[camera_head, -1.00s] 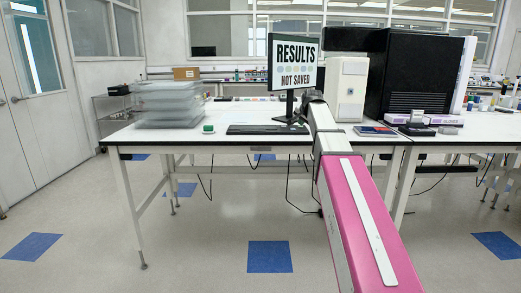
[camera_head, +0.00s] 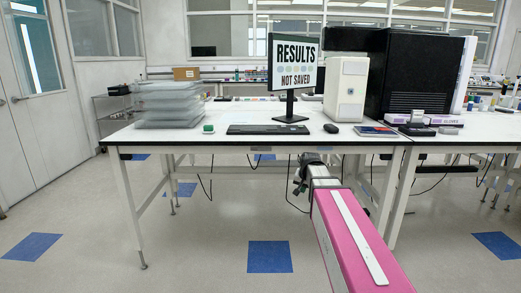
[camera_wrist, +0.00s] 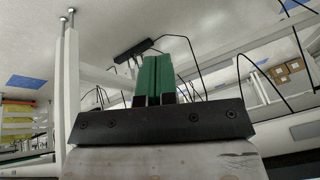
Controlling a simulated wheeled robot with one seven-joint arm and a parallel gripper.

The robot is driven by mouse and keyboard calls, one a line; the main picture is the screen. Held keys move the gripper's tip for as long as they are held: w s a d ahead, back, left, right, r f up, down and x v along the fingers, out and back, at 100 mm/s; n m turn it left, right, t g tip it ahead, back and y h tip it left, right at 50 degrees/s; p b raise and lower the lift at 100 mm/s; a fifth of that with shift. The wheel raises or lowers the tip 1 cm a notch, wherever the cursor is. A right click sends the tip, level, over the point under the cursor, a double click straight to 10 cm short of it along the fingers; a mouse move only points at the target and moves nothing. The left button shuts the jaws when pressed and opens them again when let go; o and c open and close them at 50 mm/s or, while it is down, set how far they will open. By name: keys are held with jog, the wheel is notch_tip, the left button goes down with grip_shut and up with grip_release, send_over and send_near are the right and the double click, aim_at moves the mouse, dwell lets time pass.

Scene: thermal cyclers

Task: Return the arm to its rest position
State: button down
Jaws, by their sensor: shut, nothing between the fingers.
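My arm, with its pink link, reaches forward from the lower right of the head view. My gripper (camera_head: 299,185) is small and dark there, below the table's front edge and apart from the tabletop. In the wrist view, the two green fingers (camera_wrist: 155,78) are pressed together with nothing between them. The fingertips are partly lost against the dark cables in the head view.
The white table (camera_head: 240,139) holds a monitor (camera_head: 294,63) reading "RESULTS NOT SAVED", a keyboard (camera_head: 267,130), a mouse (camera_head: 331,128) and stacked clear trays (camera_head: 168,105). Black cables (camera_head: 290,195) hang beneath it. The floor in front is open.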

jog(key=s+f+n+g, duration=0.4)
jog(key=s+f, duration=1.4)
jog(key=s, duration=0.4)
jog(key=shift+g, duration=0.3)
dwell(1.2)
